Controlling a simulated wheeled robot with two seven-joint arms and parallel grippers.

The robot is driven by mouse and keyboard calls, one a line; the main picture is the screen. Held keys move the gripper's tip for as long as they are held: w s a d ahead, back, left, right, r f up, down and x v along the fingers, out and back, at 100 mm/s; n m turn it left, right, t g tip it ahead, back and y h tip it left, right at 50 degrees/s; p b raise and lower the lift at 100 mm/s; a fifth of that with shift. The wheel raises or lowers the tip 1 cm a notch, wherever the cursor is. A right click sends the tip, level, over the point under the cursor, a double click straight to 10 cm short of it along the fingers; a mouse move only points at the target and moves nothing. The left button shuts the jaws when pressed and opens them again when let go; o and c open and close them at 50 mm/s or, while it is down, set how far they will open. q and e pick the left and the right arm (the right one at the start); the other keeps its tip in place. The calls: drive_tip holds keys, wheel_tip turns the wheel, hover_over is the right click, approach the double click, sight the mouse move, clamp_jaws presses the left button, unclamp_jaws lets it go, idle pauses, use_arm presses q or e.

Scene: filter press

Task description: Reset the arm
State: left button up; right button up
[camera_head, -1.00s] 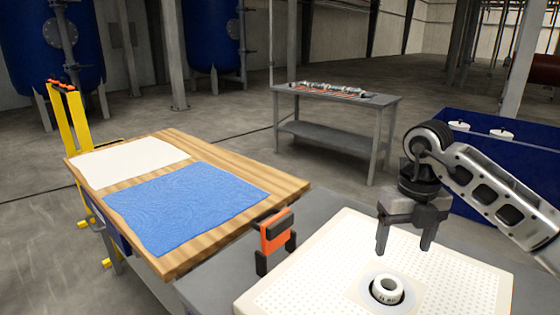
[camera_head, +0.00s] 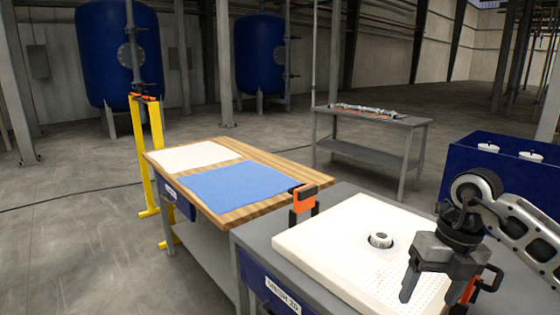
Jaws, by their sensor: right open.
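My right gripper (camera_head: 437,283) comes in from the right edge in the head view. It points down with its fingers apart and nothing between them, in front of the near right part of the white perforated plate (camera_head: 335,235). A small white ring (camera_head: 380,240) sits at the dark hole in the middle of the plate, left of the gripper and apart from it. My left gripper is not in view.
An orange and black clamp (camera_head: 303,200) stands at the plate's left corner, and another clamp (camera_head: 487,279) is partly behind my gripper. A wooden-topped table (camera_head: 262,208) holds white and blue cloths. A blue bin (camera_head: 470,165) and grey table (camera_head: 375,150) stand behind.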

drive_tip(key=s+a+f+n+g+y, duration=0.15)
drive_tip(key=a+y, duration=0.25)
drive_tip(key=a, duration=0.4)
drive_tip(key=s+a+f+n+y, duration=0.1)
drive_tip(key=s+a+f+y, duration=0.2)
drive_tip(key=a, duration=0.5)
drive_tip(key=s+a+r+m+t+y, duration=0.1)
drive_tip(key=a+r+m+t+y, duration=0.4)
drive_tip(key=a+m+t+y, duration=0.45)
drive_tip(key=d+f+m+t+h, duration=0.9)
drive_tip(key=d+f+m+h, duration=0.15)
drive_tip(key=m, duration=0.95)
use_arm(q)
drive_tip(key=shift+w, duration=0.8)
use_arm(e)
drive_tip(key=s+d+f+m+g+h, duration=0.1)
drive_tip(key=s+f+m+g+h, duration=0.1)
drive_tip(key=s+f, duration=0.3)
drive_tip(key=s+d+f+m+g+h, duration=0.2)
drive_tip(key=s+f+m+g, duration=0.2)
drive_tip(key=f, duration=0.4)
drive_tip(key=shift+s+d+f+g+h, duration=0.15)
drive_tip(key=shift+s+d+g+h, duration=0.15)
drive_tip(key=shift+s, duration=0.45)
